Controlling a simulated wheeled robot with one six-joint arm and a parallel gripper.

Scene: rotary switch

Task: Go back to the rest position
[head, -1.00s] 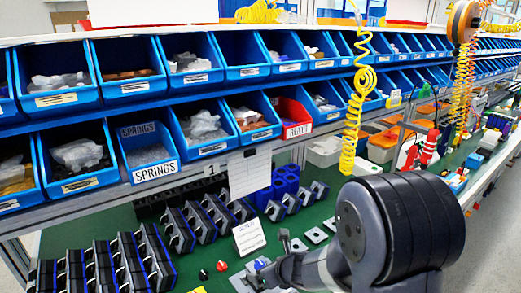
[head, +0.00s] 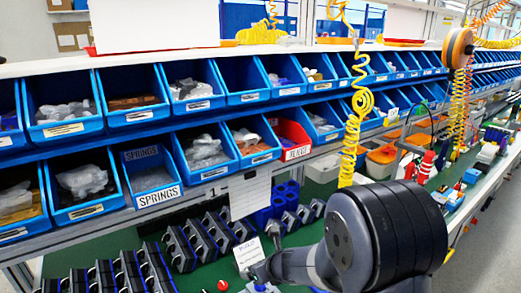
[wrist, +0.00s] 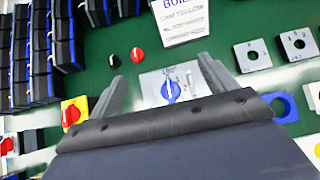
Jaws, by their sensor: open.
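My gripper (wrist: 162,68) is open in the wrist view, its two grey fingers spread apart with nothing held between them. A light plate with a blue rotary knob (wrist: 172,90) lies on the green bench beyond and between the fingers. In the head view my arm reaches in at the lower right, and its dark wrist end covers part of the bench. The fingers are mostly hidden there.
A red knob (wrist: 137,55) and a black knob lie loose beside a printed card (wrist: 186,20). A red knob on a yellow plate (wrist: 73,113) sits left. Stacked dark switch blocks (head: 190,245) stand left. Blue bins (head: 80,190) line the back. A yellow coiled hose (head: 358,110) hangs near my arm.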

